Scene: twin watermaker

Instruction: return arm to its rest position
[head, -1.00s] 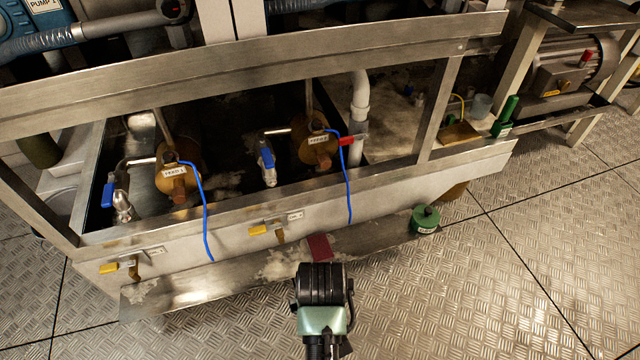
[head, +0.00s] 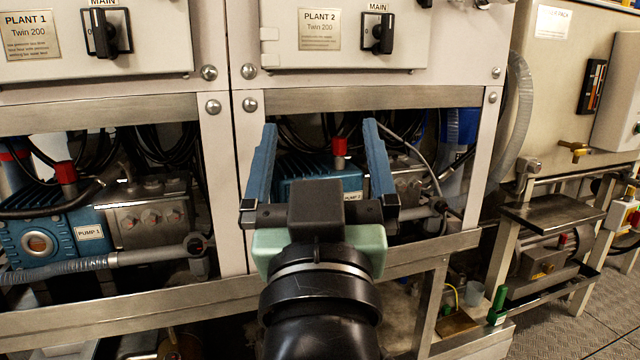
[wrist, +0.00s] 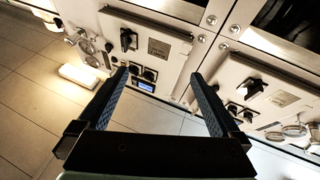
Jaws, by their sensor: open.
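My gripper (head: 318,165) is raised in the middle of the head view, in front of the machine frame. Its two blue fingers stand upright and wide apart, with nothing between them. Part of the pump marked PUMP 2 (head: 315,188) shows behind and between the fingers. In the wrist view my gripper (wrist: 165,88) is also open and empty, with the cabinet panels beyond it. My arm fills the bottom middle of the head view and hides part of the lower frame.
The PLANT 1 panel (head: 150,45) and PLANT 2 panel (head: 350,42) have black main switches. The pump marked PUMP 1 (head: 50,232) sits at left.

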